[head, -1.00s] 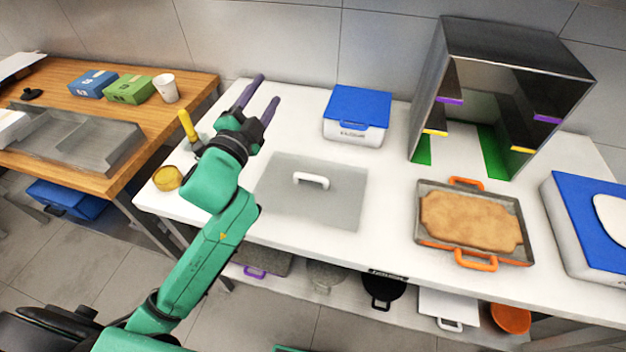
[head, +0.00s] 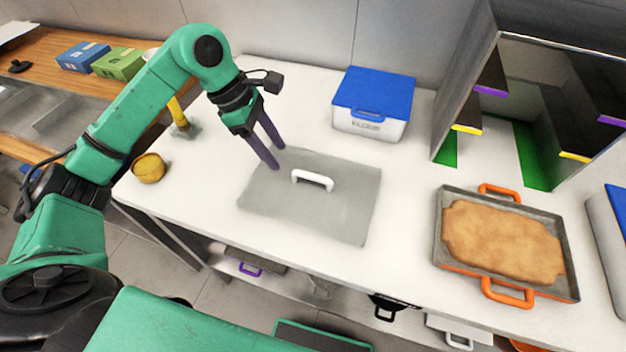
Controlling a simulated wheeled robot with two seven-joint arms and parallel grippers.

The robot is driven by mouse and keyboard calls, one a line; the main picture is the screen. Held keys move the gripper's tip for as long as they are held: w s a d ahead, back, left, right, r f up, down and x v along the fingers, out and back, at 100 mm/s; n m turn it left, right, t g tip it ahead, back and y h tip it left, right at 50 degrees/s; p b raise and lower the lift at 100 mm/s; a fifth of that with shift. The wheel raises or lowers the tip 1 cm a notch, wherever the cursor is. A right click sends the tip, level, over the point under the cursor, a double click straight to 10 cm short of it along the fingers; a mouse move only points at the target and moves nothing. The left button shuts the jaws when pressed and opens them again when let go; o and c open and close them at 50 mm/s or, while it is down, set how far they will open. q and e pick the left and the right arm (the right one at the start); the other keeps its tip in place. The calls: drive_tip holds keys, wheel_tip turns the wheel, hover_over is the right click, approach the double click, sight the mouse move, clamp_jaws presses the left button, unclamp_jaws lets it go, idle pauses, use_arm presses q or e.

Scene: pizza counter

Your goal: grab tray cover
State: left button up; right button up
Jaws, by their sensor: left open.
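The tray cover (head: 335,217) is a flat grey plate with a white arched handle (head: 312,180) at its middle. It lies on the white counter. My left gripper (head: 279,158) is open and empty, pointing down at the cover's far left corner. Its fingertips are to the left of and beyond the handle, apart from it. I cannot tell whether they touch the plate. My right gripper is not in view.
A blue-lidded box (head: 371,103) stands behind the cover. A tray (head: 439,229) with orange handles holds flat dough on the right. A metal shelf unit (head: 464,85) stands behind it. A yellow cup (head: 149,168) sits at the left.

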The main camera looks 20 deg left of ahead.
sight(312, 183)
use_arm(q)
drive_tip(key=p+x, duration=0.1)
drive_tip(key=x, duration=0.3)
drive_tip(key=p+x, duration=0.2)
drive_tip(key=x, duration=0.2)
drive_tip(key=shift+w, duration=0.25)
clamp_jaws()
